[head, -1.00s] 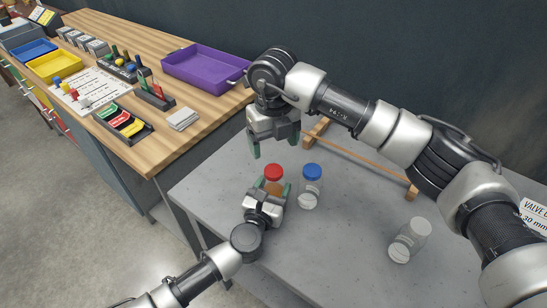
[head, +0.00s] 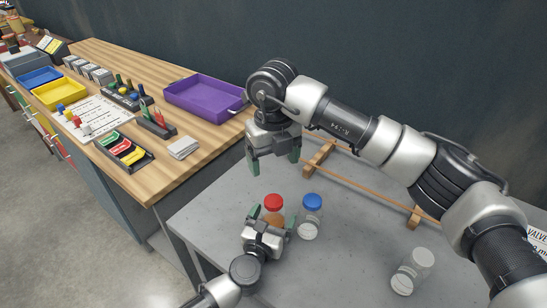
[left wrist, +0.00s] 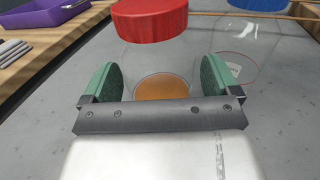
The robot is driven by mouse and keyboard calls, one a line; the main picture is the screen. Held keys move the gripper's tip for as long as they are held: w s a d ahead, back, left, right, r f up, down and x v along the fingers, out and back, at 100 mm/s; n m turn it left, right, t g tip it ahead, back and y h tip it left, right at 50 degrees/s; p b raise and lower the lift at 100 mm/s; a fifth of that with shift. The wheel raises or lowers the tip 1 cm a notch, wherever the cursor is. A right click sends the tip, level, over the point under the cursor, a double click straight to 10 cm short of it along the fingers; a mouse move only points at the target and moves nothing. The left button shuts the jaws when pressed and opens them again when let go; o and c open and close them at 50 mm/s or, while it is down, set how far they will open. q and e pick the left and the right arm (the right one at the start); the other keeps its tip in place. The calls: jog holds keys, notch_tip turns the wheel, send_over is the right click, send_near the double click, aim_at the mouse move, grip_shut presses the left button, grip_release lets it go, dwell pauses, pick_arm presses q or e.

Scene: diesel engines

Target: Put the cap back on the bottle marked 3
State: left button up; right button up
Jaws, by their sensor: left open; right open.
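A clear bottle (head: 273,217) with a red cap (head: 274,202) and orange-brown contents stands upright on the grey table. My left gripper (head: 272,215) is open, its green fingers on either side of this bottle; the left wrist view shows a gap at both fingers (left wrist: 160,78). A blue-capped clear bottle (head: 308,229) with pale contents stands just to the right. My right gripper (head: 274,158) is open and empty above and behind the red-capped bottle. I cannot read a number on any bottle.
A low wooden rack (head: 370,187) with a long rail lies behind the bottles. A wooden bench at left holds a purple tray (head: 205,105), a yellow tray (head: 54,90) and other small items. The grey table (head: 345,265) is clear between the bottle pair and the right bottle.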

pick_arm(q)
jog(key=shift+s, duration=0.1)
jog(key=b+v, duration=0.1)
jog(key=v, duration=0.9)
jog(key=shift+s+a, duration=0.15)
jog(key=shift+s, duration=0.15)
